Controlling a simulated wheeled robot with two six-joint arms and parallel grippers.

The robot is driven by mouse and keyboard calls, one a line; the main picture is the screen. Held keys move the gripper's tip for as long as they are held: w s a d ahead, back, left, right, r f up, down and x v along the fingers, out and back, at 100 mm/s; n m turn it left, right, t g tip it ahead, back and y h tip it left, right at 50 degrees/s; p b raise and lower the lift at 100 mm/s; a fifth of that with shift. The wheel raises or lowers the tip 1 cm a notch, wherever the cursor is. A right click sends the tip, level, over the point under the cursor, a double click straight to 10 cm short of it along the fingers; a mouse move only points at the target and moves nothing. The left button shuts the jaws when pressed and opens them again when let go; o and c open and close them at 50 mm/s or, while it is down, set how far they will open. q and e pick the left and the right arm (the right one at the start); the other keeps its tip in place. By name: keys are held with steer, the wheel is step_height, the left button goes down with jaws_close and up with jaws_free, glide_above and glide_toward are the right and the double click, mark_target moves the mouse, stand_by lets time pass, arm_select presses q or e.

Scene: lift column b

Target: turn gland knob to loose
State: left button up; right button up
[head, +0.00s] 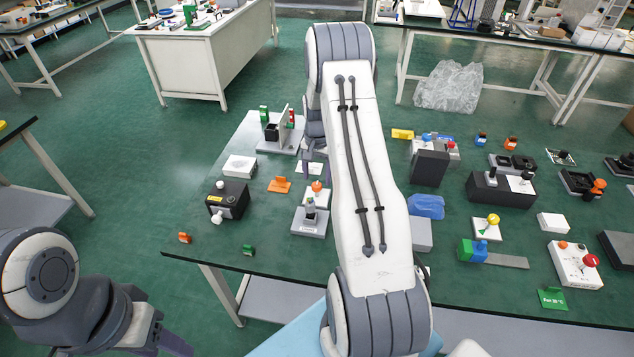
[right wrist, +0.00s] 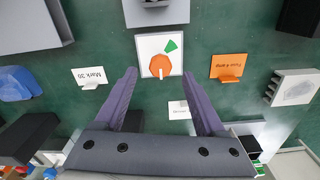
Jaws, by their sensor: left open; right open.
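An orange knob (right wrist: 160,66) sits on a white square plate (right wrist: 146,45) in the right wrist view. A green wedge (right wrist: 171,46) is marked on the plate, above and right of the knob. The knob's white pointer aims down in that view, away from the wedge. The knob also shows in the head view (head: 317,187). My right gripper (right wrist: 159,72) is open, its purple fingertips either side of the knob, apparently above it and not touching. My left gripper (head: 176,345) is open and empty at the lower left, off the table.
A small white label card (right wrist: 179,109) stands by the plate, with an orange card (right wrist: 229,66) and a white card (right wrist: 88,77) to the sides. A grey block with a black knob (head: 310,217) stands close in front. A black box (head: 228,199) stands left.

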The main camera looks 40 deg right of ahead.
mark_target(317, 184)
step_height(317, 184, up, 7)
steer(key=shift+r+b, duration=0.15)
steer(key=shift+b, duration=0.25)
